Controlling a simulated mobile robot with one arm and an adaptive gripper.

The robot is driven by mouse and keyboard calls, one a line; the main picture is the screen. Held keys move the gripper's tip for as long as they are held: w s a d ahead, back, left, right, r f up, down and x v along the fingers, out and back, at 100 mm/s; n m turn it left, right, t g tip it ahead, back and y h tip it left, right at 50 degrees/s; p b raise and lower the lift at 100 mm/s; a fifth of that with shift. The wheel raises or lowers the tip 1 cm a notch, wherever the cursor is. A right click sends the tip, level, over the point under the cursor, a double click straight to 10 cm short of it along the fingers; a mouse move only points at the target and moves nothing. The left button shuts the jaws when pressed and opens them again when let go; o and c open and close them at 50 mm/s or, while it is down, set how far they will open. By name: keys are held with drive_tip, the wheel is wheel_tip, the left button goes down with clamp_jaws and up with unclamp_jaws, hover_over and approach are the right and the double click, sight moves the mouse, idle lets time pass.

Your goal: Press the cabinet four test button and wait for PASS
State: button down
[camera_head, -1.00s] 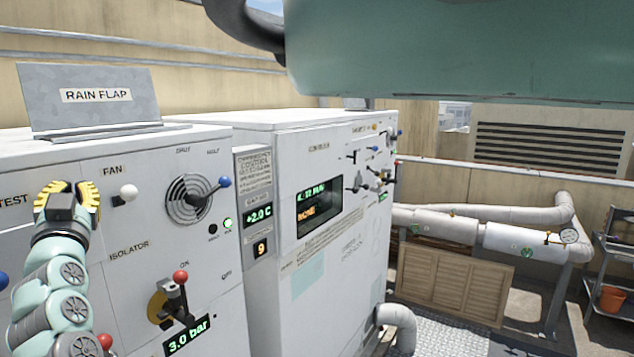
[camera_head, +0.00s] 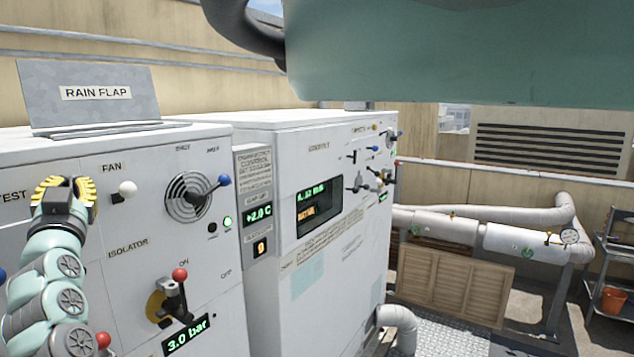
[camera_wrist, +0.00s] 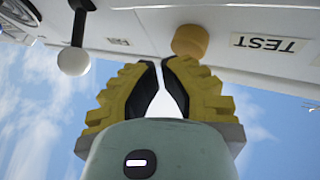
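My gripper (camera_head: 65,183) has yellow ridged fingers and is in front of the near white cabinet (camera_head: 135,235), between the TEST label (camera_head: 12,198) and the white fan knob (camera_head: 127,188). In the wrist view, the fingertips (camera_wrist: 164,62) are together with nothing held between them. A yellow-orange round test button (camera_wrist: 190,40) is just beyond the right fingertip, beside the TEST label (camera_wrist: 265,43). I cannot tell whether they touch. The button is hidden behind my gripper in the head view. A dark screen (camera_head: 319,207) on the farther cabinet shows green and orange text, too small to read surely.
The white fan knob also shows in the wrist view (camera_wrist: 73,60). A blue-knobbed lever (camera_head: 224,181) and a red-knobbed isolator lever (camera_head: 180,274) stick out from the near cabinet. A rain flap (camera_head: 90,97) stands on its top. Pipes (camera_head: 500,238) run at the back right.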

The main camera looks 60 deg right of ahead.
drive_tip(key=shift+w+a+b, duration=0.1)
drive_tip(key=shift+w+b, duration=0.45)
drive_tip(key=shift+w, duration=0.1)
idle(0.6)
drive_tip(key=shift+s, duration=1.1)
drive_tip(key=shift+s, duration=0.1)
drive_tip(key=s, duration=0.1)
drive_tip(key=s+p, duration=0.1)
drive_tip(key=s, duration=0.1)
drive_tip(key=s+p, duration=0.1)
drive_tip(key=shift+s+d, duration=0.25)
drive_tip(key=shift+s, duration=0.15)
drive_tip(key=shift+a, duration=0.15)
